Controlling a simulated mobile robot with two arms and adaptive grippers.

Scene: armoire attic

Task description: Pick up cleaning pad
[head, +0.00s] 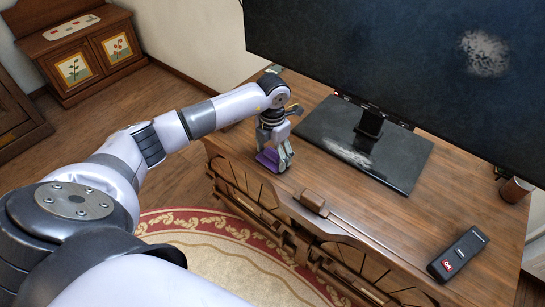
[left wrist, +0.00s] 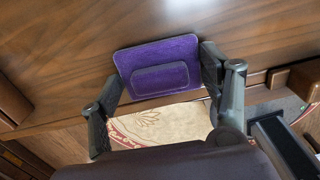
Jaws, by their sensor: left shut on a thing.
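The cleaning pad is a purple, roughly square pad with a raised block on it. In the left wrist view the cleaning pad (left wrist: 160,60) sits between the two fingers of my left gripper (left wrist: 165,85). In the head view the cleaning pad (head: 269,158) shows at the fingertips of my left gripper (head: 275,155), near the left front edge of the wooden cabinet top. The gripper points down and is shut on the pad. I cannot tell whether the pad still touches the wood. My right gripper is in neither view.
A large dusty television (head: 420,60) stands on a flat black base (head: 400,165) just right of the gripper. A black remote-like device (head: 458,253) and a small brown cup (head: 515,189) are on the cabinet top (head: 385,225) at right. A patterned rug (head: 215,260) lies in front.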

